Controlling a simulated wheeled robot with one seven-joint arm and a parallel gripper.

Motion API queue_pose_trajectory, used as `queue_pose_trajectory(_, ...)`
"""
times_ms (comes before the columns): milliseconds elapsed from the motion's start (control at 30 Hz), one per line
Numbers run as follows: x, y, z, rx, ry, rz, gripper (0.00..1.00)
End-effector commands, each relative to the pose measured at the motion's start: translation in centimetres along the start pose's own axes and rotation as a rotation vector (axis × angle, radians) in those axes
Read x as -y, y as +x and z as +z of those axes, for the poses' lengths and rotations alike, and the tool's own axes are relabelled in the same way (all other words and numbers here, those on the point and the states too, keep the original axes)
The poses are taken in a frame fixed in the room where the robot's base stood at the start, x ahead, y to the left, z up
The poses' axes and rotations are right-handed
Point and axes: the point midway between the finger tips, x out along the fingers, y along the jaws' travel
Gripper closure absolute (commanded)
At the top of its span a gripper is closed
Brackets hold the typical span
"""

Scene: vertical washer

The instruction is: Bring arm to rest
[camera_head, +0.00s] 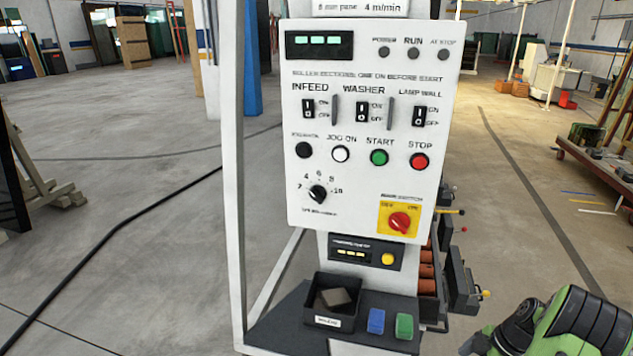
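My arm (581,325) shows as a green and black part at the bottom right corner, cut off by the picture's edge. It is apart from the control panel (355,215), to the right of and below it. No gripper fingers show. The panel is white and upright, with a lit green display, rocker switches for infeed, washer and lamp wall, several round buttons, a dial and a red main switch (399,222) on a yellow plate.
Below the panel, a shelf holds a black bin (331,300) with a grey-brown piece, a blue block (376,321) and a green block (404,326). A white frame post (232,200) stands left. A dark cable (100,250) crosses the open floor. A cart (600,160) stands right.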

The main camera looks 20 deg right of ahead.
Motion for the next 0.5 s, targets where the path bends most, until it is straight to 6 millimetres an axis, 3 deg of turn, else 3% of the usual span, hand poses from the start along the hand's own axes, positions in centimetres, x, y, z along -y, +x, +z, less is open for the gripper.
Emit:
queue_pose_trajectory(333,-0.6,-3.9,-6.6,0.08,0.075,0.004,0.07)
queue_pose_trajectory(500,-0.1,-6.6,-12.0,0.136,0.141,0.026,0.07)
